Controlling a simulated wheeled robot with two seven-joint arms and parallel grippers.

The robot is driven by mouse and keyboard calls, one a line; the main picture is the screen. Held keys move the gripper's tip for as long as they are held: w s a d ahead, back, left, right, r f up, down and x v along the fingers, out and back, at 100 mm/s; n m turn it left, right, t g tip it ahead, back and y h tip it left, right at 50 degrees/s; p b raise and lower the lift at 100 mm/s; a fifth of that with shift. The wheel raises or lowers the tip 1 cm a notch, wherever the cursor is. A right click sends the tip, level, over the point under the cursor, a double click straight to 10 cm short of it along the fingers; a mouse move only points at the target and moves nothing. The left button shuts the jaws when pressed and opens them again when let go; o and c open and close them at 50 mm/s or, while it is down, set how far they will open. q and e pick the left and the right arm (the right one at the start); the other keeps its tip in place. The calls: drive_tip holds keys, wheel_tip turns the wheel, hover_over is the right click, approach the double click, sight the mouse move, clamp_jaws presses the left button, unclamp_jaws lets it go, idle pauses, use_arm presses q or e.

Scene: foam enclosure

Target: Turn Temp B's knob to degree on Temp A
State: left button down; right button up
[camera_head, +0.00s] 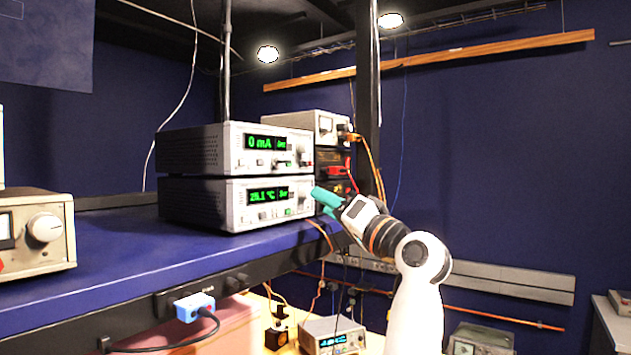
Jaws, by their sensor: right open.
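Two stacked silver instruments stand on the blue shelf (120,262). The lower instrument (240,222) has a green display that reads about 25.1 °C; the last digits are hard to read. The upper instrument (235,162) reads 0 mA. No Temp A or Temp B label is legible, so I cannot tell which units these are. My right gripper (325,199), with teal fingertips, is open and empty at the right edge of the lower instrument's front. I cannot tell whether it touches the front. Any knob there is too small to make out. My left gripper is not in view.
A meter unit with a large grey knob (44,228) stands at the left. More units (328,125) with red and orange cables stand behind the stack. A black post (367,90) rises behind my right gripper. A small display unit (333,336) sits below the shelf.

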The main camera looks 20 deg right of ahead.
sight(306, 193)
drive_tip(key=x, duration=0.1)
drive_tip(key=p+x, duration=0.1)
drive_tip(key=x, duration=0.1)
drive_tip(key=shift+s+r, duration=0.1)
drive_tip(key=shift+r, duration=0.1)
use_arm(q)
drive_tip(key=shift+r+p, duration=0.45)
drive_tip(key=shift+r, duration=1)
use_arm(e)
drive_tip(key=shift+w+a, duration=0.2)
drive_tip(key=shift+w, duration=0.5)
drive_tip(key=c, duration=0.9)
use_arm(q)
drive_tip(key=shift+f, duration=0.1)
use_arm(e)
clamp_jaws()
